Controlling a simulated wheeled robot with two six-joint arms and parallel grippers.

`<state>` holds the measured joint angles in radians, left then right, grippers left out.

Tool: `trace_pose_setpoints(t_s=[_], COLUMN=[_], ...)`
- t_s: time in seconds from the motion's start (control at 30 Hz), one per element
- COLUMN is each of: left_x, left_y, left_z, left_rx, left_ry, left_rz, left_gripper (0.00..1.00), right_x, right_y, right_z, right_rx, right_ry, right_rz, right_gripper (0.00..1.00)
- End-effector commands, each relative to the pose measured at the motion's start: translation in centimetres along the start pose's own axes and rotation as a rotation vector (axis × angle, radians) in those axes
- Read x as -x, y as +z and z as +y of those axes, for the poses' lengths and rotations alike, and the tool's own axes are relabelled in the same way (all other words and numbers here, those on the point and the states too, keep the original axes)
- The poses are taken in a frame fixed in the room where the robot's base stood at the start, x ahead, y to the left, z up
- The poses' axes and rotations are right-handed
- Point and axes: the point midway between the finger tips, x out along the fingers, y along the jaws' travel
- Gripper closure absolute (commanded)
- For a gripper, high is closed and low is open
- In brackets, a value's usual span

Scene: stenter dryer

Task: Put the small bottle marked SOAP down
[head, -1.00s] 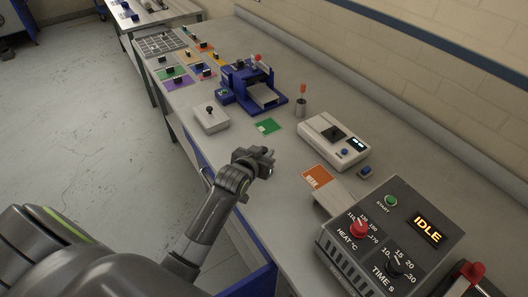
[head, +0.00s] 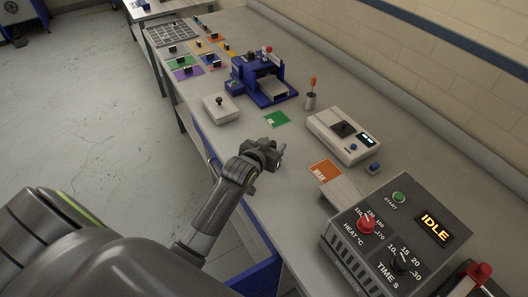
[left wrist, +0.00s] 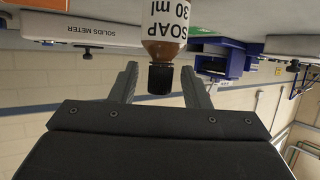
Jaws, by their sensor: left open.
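The small SOAP bottle (left wrist: 165,25), brown with a white label and a black cap, is in the left wrist view, which shows the scene upside down. It stands upright, cap up, with its base cut off by the frame edge. My left gripper (left wrist: 160,78) is open, its two fingers either side of the cap in the picture, with gaps on both sides. In the head view my left gripper (head: 279,153) is above the front part of the bench. I cannot make out the bottle there. My right gripper is not in view.
On the bench (head: 297,200) are an orange card (head: 325,171), a green card (head: 277,119), the solids meter (head: 343,137), a blue press-like device (head: 263,80), a small joystick box (head: 221,107) and a control box reading IDLE (head: 390,235). Bare bench lies between the cards.

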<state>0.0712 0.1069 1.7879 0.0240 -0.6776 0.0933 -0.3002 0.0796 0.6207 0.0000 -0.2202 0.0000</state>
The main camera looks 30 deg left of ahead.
Motion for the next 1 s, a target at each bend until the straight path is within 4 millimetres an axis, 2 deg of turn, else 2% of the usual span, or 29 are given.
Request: trace_pose_setpoints(t_s=[0.63, 0.8, 1.0], left_x=[9.7, 11.2, 11.6], left_y=[0.2, 0.1, 0.1], left_z=[0.0, 0.0, 0.0], left_rx=[0.001, 0.002, 0.001], left_ry=[0.0, 0.0, 0.0], left_rz=[-0.002, -0.003, -0.003], left_gripper=[0.57, 0.57, 0.57], right_x=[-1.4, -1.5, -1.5], right_y=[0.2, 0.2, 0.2], right_z=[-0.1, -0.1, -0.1], right_rx=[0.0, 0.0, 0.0], right_ry=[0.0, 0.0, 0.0], right_rz=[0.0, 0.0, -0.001], right_gripper=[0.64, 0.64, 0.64])
